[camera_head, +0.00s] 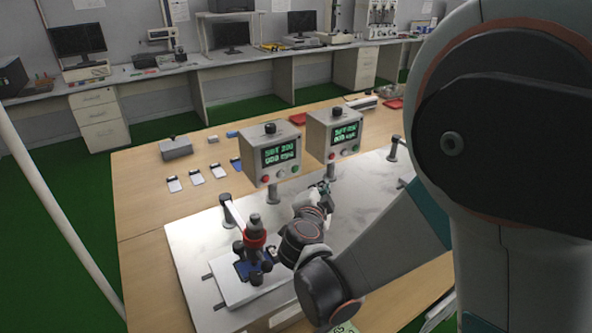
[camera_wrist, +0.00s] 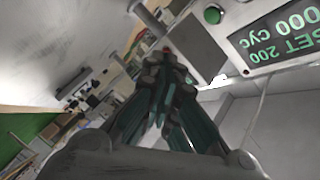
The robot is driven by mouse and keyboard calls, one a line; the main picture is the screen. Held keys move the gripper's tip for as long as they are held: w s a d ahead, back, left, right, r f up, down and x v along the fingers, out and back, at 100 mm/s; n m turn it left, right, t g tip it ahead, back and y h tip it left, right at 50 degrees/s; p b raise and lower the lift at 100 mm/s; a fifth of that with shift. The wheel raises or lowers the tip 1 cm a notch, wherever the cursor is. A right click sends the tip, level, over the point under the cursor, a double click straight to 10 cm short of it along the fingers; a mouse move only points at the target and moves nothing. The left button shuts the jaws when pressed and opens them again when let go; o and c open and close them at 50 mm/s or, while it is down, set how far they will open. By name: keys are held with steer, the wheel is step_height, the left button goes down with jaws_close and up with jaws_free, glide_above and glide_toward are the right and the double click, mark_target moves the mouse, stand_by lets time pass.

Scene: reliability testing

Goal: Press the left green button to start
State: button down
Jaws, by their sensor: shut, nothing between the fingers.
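The left control box (camera_head: 272,156) stands on a post, with a lit green display and a red and a green button (camera_head: 281,173) below it. A similar right control box (camera_head: 334,133) stands beside it. My gripper (camera_head: 325,190) is below and between the two boxes, apart from the left green button. In the wrist view, my gripper (camera_wrist: 164,62) is shut and empty. A green button (camera_wrist: 212,14) and part of a display (camera_wrist: 278,38) show at its upper right, tilted; I cannot tell which box they belong to. The fingertips are not on that button.
The boxes stand on a light metal plate (camera_head: 190,240) on a wooden table (camera_head: 135,200). A test fixture with a red ring (camera_head: 255,239) stands left of my wrist. Several small pale items (camera_head: 196,176) lie at the left. A bench with monitors lines the back wall.

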mark_target(295, 169)
steer(key=w+a, duration=0.4)
steer(key=w, duration=0.2)
stand_by(1.6)
steer(key=shift+w+a, duration=0.2)
steer(key=shift+w, duration=0.05)
